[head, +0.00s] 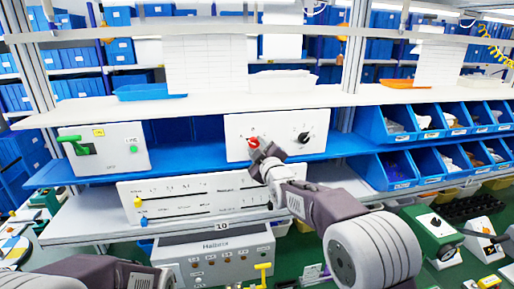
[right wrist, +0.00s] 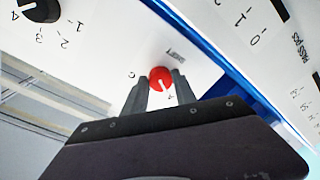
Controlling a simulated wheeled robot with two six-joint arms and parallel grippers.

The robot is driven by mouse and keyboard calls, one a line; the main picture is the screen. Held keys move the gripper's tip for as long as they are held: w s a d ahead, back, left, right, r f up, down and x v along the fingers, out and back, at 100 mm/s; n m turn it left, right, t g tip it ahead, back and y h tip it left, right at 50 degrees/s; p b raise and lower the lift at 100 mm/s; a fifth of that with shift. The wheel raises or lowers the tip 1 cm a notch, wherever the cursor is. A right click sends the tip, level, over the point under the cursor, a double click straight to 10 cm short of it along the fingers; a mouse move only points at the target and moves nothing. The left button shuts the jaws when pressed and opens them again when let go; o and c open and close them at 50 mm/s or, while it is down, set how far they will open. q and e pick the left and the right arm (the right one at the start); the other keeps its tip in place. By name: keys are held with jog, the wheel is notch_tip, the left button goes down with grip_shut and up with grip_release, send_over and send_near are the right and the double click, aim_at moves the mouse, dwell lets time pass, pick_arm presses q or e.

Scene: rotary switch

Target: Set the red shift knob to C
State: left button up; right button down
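The red shift knob (head: 254,142) is on the left part of a white panel (head: 290,126) on the blue shelf. In the right wrist view the knob (right wrist: 160,78) has a white pointer line directed at the letter A; the letter C is on its other side. My right gripper (head: 262,153) is at the panel. Its fingertips (right wrist: 161,84) lie on both sides of the knob, very close to it; whether they press on it I cannot tell. My left arm is low at the bottom left; its gripper is out of view.
A black knob (head: 303,138) with numbers is on the same panel; it also shows in the right wrist view (right wrist: 39,10). A white box with a green handle (head: 84,148) stands left. A slider panel (head: 180,196) lies below. Blue bins (head: 390,172) stand right.

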jog(key=shift+f+m+b, duration=0.2)
jog(key=shift+m+b, duration=0.3)
jog(key=shift+b, duration=0.2)
jog(key=m+b, duration=0.3)
jog(key=shift+a+f+b, duration=0.1)
jog(key=shift+f+b, duration=0.1)
jog(key=shift+b, duration=0.1)
jog(key=m+b, duration=0.2)
jog(key=m, duration=0.1)
jog(key=shift+t, duration=0.3)
jog(key=m+b, duration=0.1)
jog(key=m, duration=0.2)
jog(key=shift+a+b, duration=0.1)
jog(key=shift+b, duration=0.3)
jog(key=m+b, duration=0.1)
jog(key=m, duration=0.1)
jog(key=shift+r+m, duration=0.1)
jog(key=shift+m, duration=0.3)
jog(key=m+h, duration=0.1)
jog(key=m, duration=0.3)
jog(key=shift+a+t, duration=0.15)
jog(key=shift+t, duration=0.15)
jog(key=m, duration=0.3)
jog(key=shift+s+r+m+b, duration=0.1)
jog(key=shift+m+b, duration=0.2)
jog(key=shift+m, duration=0.1)
jog(key=shift+a+m+h, duration=0.1)
jog(key=shift+m+h, duration=0.4)
jog(key=shift+m, duration=1.9)
